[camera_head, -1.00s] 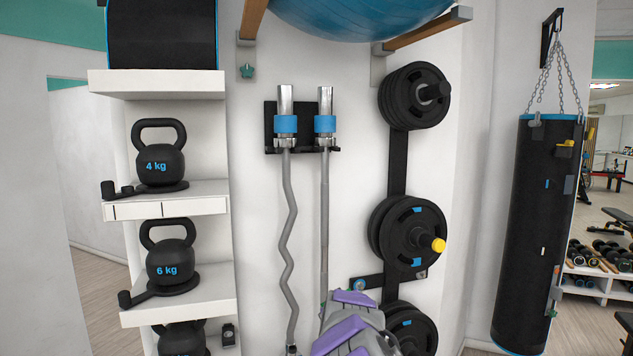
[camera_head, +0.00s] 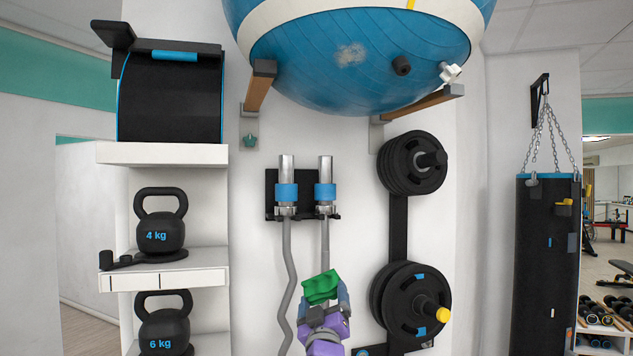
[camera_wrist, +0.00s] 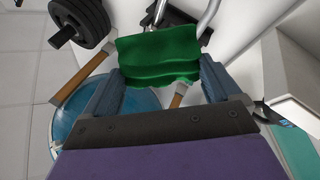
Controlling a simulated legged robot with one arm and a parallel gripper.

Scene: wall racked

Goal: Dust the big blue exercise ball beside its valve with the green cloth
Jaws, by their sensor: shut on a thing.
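The big blue exercise ball (camera_head: 330,62) with a white band rests on two wooden wall brackets at the top of the head view. A pale dusty patch (camera_head: 351,54) shows on its underside. In the wrist view the folded cloth (camera_wrist: 158,57) sits between the fingers, and part of the ball (camera_wrist: 100,118) shows behind my gripper.
The wooden brackets (camera_head: 259,88) jut out under the ball. Two bars (camera_head: 287,230) hang on the wall behind my gripper. Weight plates (camera_head: 411,305) are to the right, kettlebells (camera_head: 161,220) on shelves to the left. A punching bag (camera_head: 547,265) hangs far right.

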